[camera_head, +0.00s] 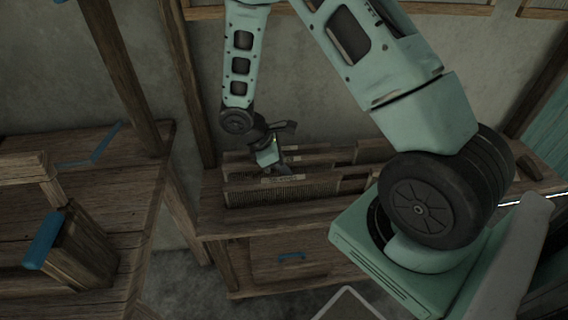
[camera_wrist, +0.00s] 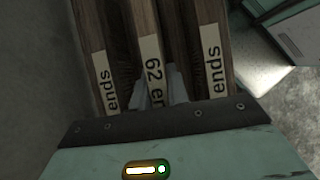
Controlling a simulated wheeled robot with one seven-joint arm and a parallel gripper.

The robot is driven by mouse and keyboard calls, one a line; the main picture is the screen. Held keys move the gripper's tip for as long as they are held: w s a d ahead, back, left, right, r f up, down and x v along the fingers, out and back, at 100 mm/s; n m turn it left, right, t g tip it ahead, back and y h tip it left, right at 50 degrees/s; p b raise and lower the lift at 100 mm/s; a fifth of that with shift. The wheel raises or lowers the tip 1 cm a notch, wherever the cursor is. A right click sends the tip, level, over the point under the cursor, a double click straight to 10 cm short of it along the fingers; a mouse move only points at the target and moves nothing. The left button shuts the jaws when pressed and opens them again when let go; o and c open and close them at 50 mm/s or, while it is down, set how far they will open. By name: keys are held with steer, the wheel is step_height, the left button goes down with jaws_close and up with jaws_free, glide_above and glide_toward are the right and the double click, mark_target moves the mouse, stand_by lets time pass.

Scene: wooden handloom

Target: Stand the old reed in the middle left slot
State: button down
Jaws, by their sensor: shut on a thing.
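My gripper (camera_head: 282,170) points down into a wooden rack (camera_head: 215,222) in the head view. In the wrist view its pale fingers (camera_wrist: 160,88) are shut on the middle of three upright wooden reeds. This middle reed (camera_wrist: 146,40) has a white label reading "62 en", the rest hidden by the gripper. One reed stands on each side, the left reed (camera_wrist: 92,40) and the right reed (camera_wrist: 210,35), each with a label ending in "ends". In the head view a long reed with fine teeth (camera_head: 255,193) stands along the rack's front. Slot bottoms are hidden, so I cannot tell how deep the held reed sits.
A cabinet front with a blue handle (camera_head: 291,256) is below the rack. A wooden bench (camera_head: 120,220) with blue-tipped parts stands to the left. A wooden post (camera_head: 190,80) rises behind the rack's left end, in front of a grey wall (camera_head: 330,100).

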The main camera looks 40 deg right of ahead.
steer(key=shift+f, duration=0.5)
steer(key=c, duration=1.3)
jaws_free()
steer(key=shift+r, duration=0.1)
steer(key=p+v, duration=0.1)
steer(key=v, duration=1.6)
steer(key=shift+r+p, duration=0.15)
steer(key=shift+p, duration=0.15)
steer(key=shift+a, duration=0.1)
